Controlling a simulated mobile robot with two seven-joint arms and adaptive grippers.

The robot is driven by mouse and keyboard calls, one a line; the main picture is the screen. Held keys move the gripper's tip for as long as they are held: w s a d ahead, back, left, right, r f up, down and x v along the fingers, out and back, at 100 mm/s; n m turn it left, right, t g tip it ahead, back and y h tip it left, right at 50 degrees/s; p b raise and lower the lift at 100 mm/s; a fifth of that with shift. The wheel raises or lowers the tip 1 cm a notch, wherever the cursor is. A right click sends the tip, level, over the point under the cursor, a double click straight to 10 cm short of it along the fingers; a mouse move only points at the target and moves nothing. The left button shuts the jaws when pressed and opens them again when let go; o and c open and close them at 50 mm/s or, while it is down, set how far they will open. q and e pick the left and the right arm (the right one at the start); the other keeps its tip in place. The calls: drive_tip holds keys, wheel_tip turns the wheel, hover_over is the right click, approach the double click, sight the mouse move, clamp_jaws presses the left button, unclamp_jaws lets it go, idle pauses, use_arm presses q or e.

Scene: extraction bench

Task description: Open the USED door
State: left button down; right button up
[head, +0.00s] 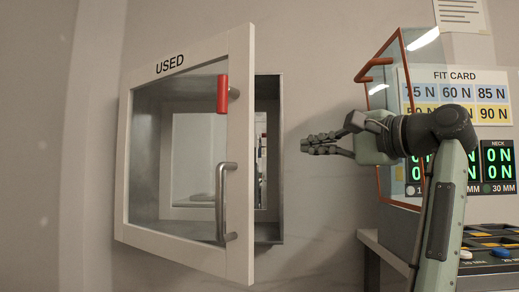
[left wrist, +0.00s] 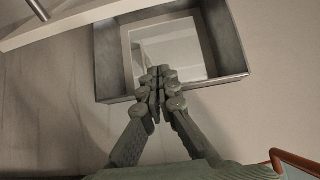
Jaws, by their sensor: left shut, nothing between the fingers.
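The USED door (head: 240,150) is a white-framed glass door on the wall, and it stands swung open, away from the metal-lined box (head: 268,232) behind it. Its grey bar handle (head: 222,200) and a red block (head: 222,93) are on the frame's right side. My left gripper (head: 306,145) is shut and empty, to the right of the door and apart from it. In the left wrist view my shut fingers (left wrist: 158,75) appear in front of the box opening (left wrist: 236,62), with the door's edge (left wrist: 75,22) at top left. My right gripper is not in view.
A clear cabinet with an orange-red frame (head: 361,77) stands at the right, close to my left arm. Behind it are a FIT CARD chart (head: 455,77) and green number displays (head: 497,163). A bench with buttons (head: 490,255) is at the lower right. Bare wall lies below my gripper.

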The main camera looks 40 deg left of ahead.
use_arm(q)
drive_tip(key=s+a, duration=0.1)
drive_tip(key=a, duration=0.8)
drive_tip(key=shift+s+a+b, duration=0.15)
drive_tip(key=shift+b, duration=0.2)
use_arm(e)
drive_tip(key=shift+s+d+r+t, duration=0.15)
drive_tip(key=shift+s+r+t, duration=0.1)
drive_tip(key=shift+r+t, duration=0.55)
use_arm(q)
drive_tip(key=shift+s, duration=0.1)
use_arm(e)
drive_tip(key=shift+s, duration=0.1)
